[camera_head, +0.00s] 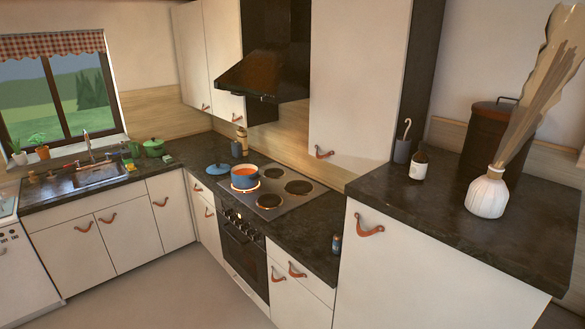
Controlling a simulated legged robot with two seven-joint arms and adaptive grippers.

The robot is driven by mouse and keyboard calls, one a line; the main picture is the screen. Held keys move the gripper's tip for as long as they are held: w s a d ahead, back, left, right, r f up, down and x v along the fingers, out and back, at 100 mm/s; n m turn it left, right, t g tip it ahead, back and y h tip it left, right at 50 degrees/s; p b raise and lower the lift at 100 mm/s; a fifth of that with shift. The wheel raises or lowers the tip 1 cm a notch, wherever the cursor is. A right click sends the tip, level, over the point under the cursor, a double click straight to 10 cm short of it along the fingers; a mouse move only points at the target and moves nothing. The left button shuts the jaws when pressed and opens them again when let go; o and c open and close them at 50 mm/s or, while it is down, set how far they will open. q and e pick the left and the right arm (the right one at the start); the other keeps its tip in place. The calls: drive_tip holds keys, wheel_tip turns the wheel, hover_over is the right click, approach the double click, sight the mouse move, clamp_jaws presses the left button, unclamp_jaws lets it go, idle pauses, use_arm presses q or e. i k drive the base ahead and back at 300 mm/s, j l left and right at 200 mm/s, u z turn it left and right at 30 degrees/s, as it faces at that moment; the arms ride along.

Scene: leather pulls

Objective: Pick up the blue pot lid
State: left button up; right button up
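The blue pot lid (218,169) lies on the dark counter to the left of the stove, with its knob up. A blue pot (245,181) with an orange inside stands uncovered on a front-left burner of the stove, just right of the lid. The burner under the pot glows orange. Neither of my grippers shows in the head view.
The black cooktop (285,201) has several other burners, empty. A green pot (154,147) stands by the sink (100,174). A dark range hood (265,75) hangs above the stove. A raised counter (440,195) with a white vase (487,192) fills the right. The floor (170,289) is clear.

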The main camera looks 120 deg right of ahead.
sight(218, 168)
drive_tip(key=z, duration=3.35)
drive_tip(key=i+j+u, duration=0.3)
drive_tip(key=i, duration=0.4)
drive_tip(key=i+u, duration=0.3)
drive_tip(key=i, duration=2.65)
